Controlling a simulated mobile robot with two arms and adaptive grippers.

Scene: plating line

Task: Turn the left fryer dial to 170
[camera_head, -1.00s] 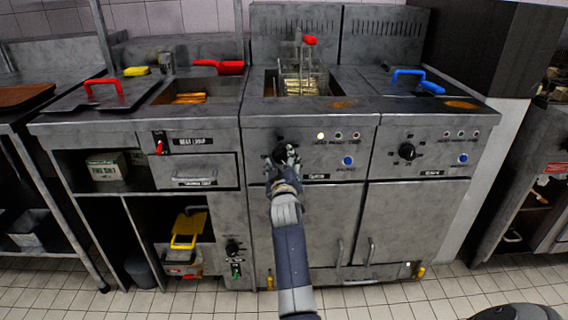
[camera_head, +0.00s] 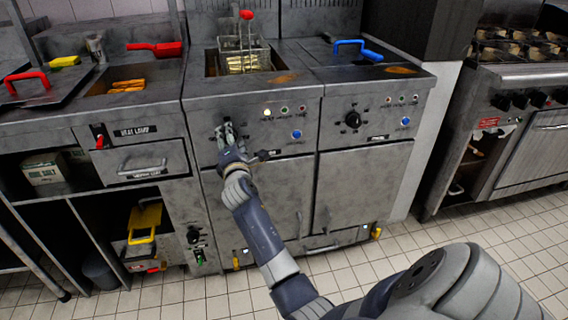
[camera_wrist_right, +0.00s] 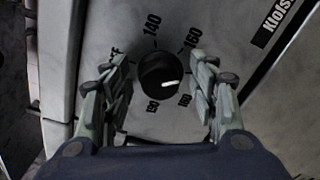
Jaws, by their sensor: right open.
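The left fryer dial (camera_wrist_right: 157,72) is a round black knob with a white pointer mark. In the right wrist view the mark points right and slightly down, between the printed 160 and the label that looks like 180. My right gripper (camera_head: 228,138) is at the left fryer's (camera_head: 258,112) panel and hides most of the dial in the head view. In the right wrist view its fingers are open, one on each side of the knob, with a visible gap on both sides. My left gripper is not in view.
The right fryer dial (camera_head: 353,119) is to the right on the same front. Indicator lights and a blue button (camera_head: 297,134) sit beside the left dial. A fry basket (camera_head: 245,58) stands in the left fryer. A stove (camera_head: 530,120) is at the far right. The floor in front is free.

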